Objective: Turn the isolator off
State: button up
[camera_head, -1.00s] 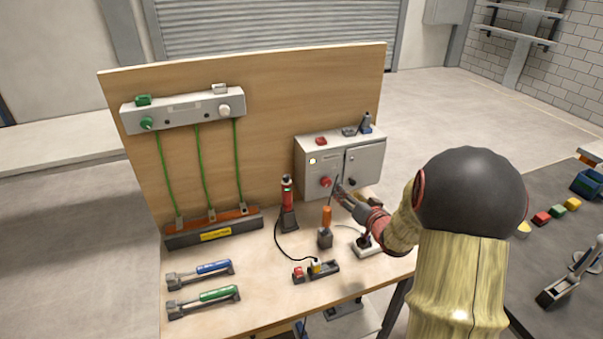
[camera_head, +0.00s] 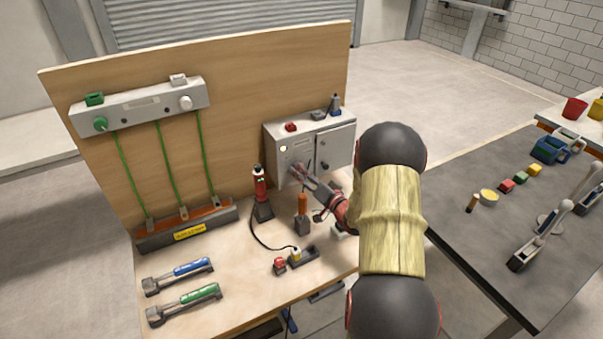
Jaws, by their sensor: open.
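The isolator is a grey box (camera_head: 283,158) on the right part of the wooden back board. Its front has a small pale light at the upper left and a door on its right half. The red knob on its front is hidden, or nearly so, behind my gripper. My gripper (camera_head: 298,172) is open, with its fingertips at the lower left of the box front, where the knob sits. I cannot tell whether the fingers touch the knob or stand around it.
A red block (camera_head: 290,127) and other small items lie on the box. A red torch-like tool (camera_head: 260,187) and an orange-handled tool (camera_head: 302,205) stand close left of and below my gripper. Blue (camera_head: 190,268) and green (camera_head: 200,296) handled tools lie front left. A dark table (camera_head: 480,250) stands right.

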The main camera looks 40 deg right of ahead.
jog(key=shift+w, duration=0.4)
jog(key=shift+c, duration=0.3)
jog(key=c, duration=1.1)
jog(key=shift+n, duration=0.4)
jog(key=shift+a+n+g+h+b, duration=0.1)
jog(key=shift+n+g+h+b, duration=0.3)
jog(key=shift+n+b, duration=2.2)
jog(key=shift+n+g+h+b, duration=0.4)
jog(key=shift+n+b, duration=1.25)
jog(key=shift+n, duration=1.75)
jog(key=o, duration=1.1)
jog(key=shift+r, duration=0.1)
